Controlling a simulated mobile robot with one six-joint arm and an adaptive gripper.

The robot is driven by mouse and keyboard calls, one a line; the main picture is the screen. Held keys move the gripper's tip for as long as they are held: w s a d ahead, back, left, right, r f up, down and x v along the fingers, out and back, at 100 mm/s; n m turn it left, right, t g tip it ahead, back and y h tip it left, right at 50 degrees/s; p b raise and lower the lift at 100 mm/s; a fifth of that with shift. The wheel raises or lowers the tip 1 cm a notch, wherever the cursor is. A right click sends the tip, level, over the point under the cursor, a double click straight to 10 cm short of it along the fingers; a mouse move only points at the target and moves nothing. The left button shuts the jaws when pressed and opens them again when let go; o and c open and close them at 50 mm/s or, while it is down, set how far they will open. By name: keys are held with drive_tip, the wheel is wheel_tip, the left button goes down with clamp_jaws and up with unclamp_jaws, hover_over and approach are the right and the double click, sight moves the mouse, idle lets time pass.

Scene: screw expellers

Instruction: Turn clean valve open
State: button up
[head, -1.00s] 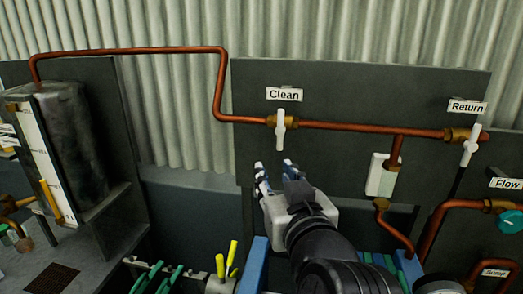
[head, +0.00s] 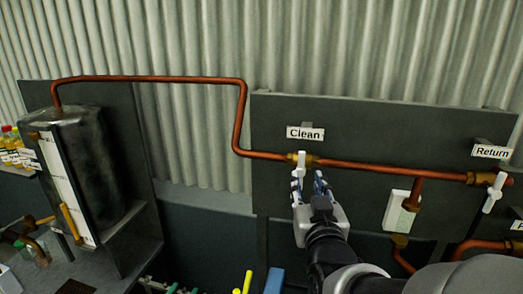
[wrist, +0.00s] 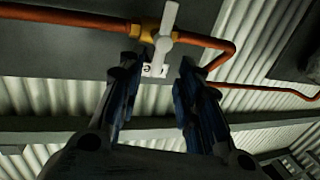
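The clean valve has a white lever handle (head: 301,167) on a brass body below the "Clean" label (head: 305,133) in the head view. The handle points down, across the copper pipe. My gripper (head: 309,183) is just below the valve, its fingertips close to the handle's lower end and partly covering it. In the wrist view the white handle (wrist: 165,30) and brass body (wrist: 147,32) show just beyond the fingertips. My gripper (wrist: 158,68) is open there, with a clear gap between its dark blue fingers. I cannot tell whether a finger touches the handle.
The return valve (head: 494,193), also with a white handle, is at the right on the same copper pipe (head: 400,173). A white box (head: 397,212) is on the dark panel between them. A metal tank (head: 85,165) stands at the left. Yellow handles (head: 247,282) show at the bottom.

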sight(302, 168)
drive_tip(key=w, duration=0.3)
drive_tip(key=w+p, duration=0.1)
drive_tip(key=w, duration=0.2)
drive_tip(key=w+p, duration=0.1)
drive_tip(key=w, duration=0.2)
drive_tip(key=shift+w+d, duration=0.2)
drive_tip(key=shift+d, duration=0.05)
clamp_jaws()
